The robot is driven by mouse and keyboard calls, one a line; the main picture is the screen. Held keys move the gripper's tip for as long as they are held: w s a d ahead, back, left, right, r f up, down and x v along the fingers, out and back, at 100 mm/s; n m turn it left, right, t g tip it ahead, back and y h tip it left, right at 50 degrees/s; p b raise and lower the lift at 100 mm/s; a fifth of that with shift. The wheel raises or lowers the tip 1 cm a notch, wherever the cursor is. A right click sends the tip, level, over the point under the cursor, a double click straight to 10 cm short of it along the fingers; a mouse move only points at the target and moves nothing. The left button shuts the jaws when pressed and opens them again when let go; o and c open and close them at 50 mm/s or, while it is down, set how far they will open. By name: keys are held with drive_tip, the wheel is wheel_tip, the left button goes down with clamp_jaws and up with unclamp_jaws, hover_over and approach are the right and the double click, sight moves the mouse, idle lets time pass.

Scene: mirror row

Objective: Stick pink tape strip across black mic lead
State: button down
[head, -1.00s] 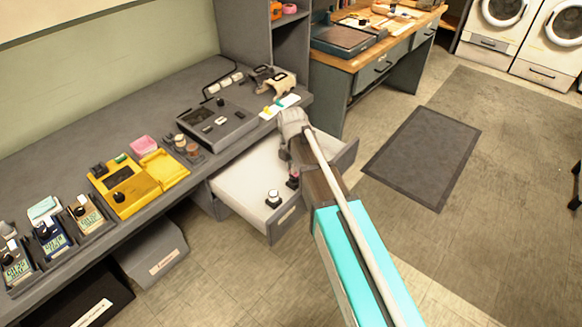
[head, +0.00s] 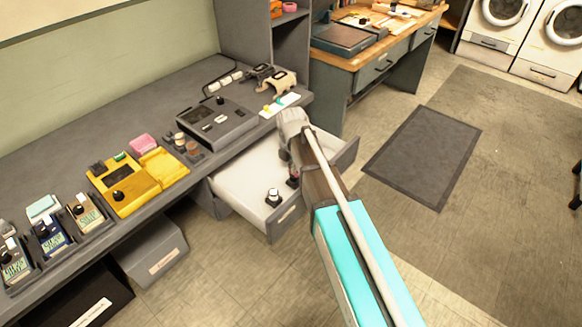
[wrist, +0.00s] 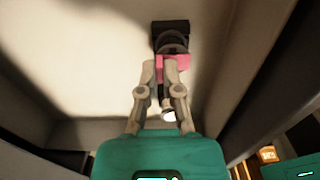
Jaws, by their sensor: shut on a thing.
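My gripper (wrist: 172,66) is inside the open drawer, its two fingers shut on a small pink piece (wrist: 159,66). The pink piece lies against a black, stepped object (wrist: 170,37) just beyond the fingertips. I cannot tell whether the pink piece is the tape strip or part of that object. In the head view my arm hides most of the gripper. A thin black lead (head: 235,69) curves at the back of the desk, with several white tabs beside it; I cannot tell if it is the mic lead.
The drawer (head: 238,186) stands open under the grey desk. A black-and-white knob-like item (head: 273,197) is at its front. A grey device (head: 216,124), a yellow case (head: 122,188) and a pink block (head: 143,144) are on the desk. The drawer walls are close around my gripper.

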drive_tip(key=c, duration=0.7)
unclamp_jaws()
drive_tip(key=shift+r, duration=0.2)
wheel_tip(320, 180, up, 6)
drive_tip(key=p, duration=0.6)
drive_tip(key=shift+d+r+p, duration=0.1)
drive_tip(key=shift+r+p, duration=0.05)
drive_tip(key=shift+p, duration=0.2)
drive_tip(key=shift+s+d+r+m+p, duration=0.35)
drive_tip(key=shift+d+r+m+p, duration=0.25)
drive_tip(key=shift+d+r+p, duration=2.4)
drive_tip(key=shift+s+d+r+m+p, duration=0.45)
drive_tip(key=shift+d+r+p, duration=1.25)
drive_tip(key=shift+d, duration=2.65)
drive_tip(key=shift+s+d+r+m+p, duration=0.2)
drive_tip(key=shift+d+r+m+p, duration=0.55)
drive_tip(key=shift+d+r+p, duration=2.25)
drive_tip(key=shift+d+f+b, duration=0.65)
drive_tip(key=shift+f, duration=0.05)
drive_tip(key=shift+c, duration=0.2)
